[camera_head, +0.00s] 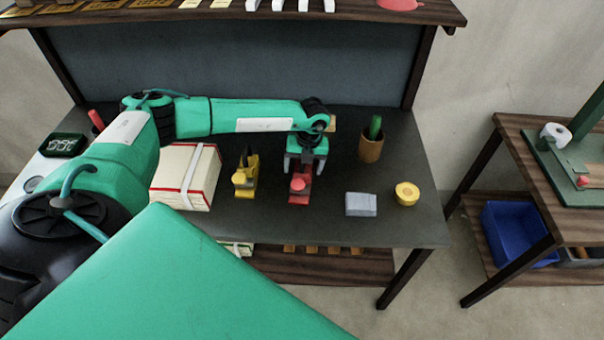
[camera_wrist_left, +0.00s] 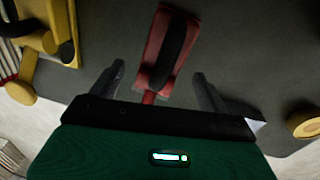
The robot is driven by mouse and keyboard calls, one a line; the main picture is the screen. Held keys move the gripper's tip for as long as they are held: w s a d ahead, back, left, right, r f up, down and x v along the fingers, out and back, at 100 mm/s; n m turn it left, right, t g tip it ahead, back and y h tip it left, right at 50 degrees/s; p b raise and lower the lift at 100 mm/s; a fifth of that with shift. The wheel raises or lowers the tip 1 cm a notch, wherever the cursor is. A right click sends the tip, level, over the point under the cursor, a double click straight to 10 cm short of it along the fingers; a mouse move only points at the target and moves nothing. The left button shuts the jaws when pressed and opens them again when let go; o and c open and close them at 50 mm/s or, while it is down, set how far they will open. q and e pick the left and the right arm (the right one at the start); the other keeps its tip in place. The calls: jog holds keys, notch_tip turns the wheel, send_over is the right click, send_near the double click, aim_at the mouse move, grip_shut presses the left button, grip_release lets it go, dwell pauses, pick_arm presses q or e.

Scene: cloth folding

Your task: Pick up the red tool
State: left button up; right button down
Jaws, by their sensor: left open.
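The red tool (camera_head: 300,190) lies on the dark table, near the middle. My left gripper (camera_head: 304,166) is above it, pointing down, and covers its far part in the head view. In the left wrist view the red tool (camera_wrist_left: 163,55) with a dark strip along it sits ahead of the open left gripper (camera_wrist_left: 158,82). One finger is on each side of its near end, and nothing is held. Whether the fingers are down at the tool's height is hard to tell. My right gripper is not in view.
A yellow tool (camera_head: 246,175) stands left of the red one, beside a bundle of white, red-edged books (camera_head: 186,176). To the right are a grey block (camera_head: 361,204), a yellow roll (camera_head: 406,194) and a brown cup (camera_head: 371,147). A shelf (camera_head: 250,14) overhangs the back.

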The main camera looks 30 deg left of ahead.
pick_arm(q)
jog(key=shift+f, duration=0.95)
jog(key=shift+c, duration=0.5)
jog(key=c, duration=1.4)
jog(key=shift+r, duration=0.1)
grip_shut()
jog(key=shift+r, duration=0.15)
